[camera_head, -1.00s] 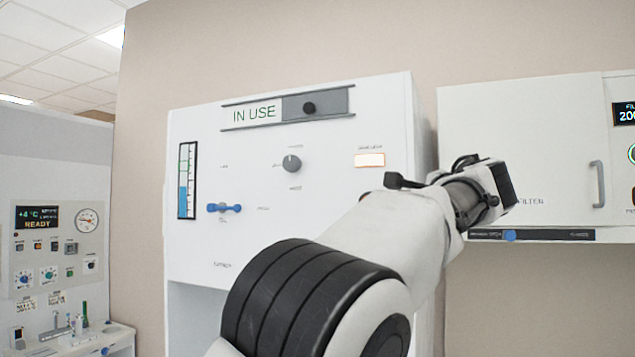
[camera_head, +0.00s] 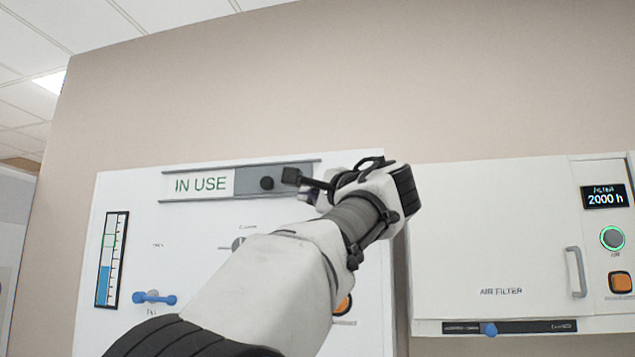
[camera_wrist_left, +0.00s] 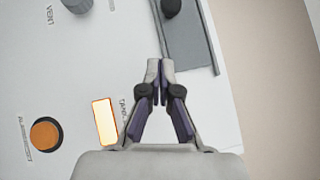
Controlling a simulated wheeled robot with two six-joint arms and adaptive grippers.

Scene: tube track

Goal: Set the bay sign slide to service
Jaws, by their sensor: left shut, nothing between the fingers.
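The bay sign (camera_head: 200,185) on the white panel reads IN USE in green at its left. The grey slide plate (camera_head: 248,186) with its round black knob (camera_head: 267,183) covers the right part of the rail. My left gripper (camera_head: 309,196) is just right of the knob, partly hidden by its own wrist. In the left wrist view, the shut, empty fingers (camera_wrist_left: 160,65) point at the lower part of the grey slide plate (camera_wrist_left: 192,42). The knob (camera_wrist_left: 171,7) is beyond the fingertips at the top edge, apart from them. My right gripper is not in view.
A blue lever (camera_head: 154,298) and level gauge (camera_head: 112,259) are on the panel's left. A lit orange-white window (camera_wrist_left: 104,121) and an orange button (camera_wrist_left: 45,134) are near the fingers. An air filter cabinet (camera_head: 490,240) stands to the right.

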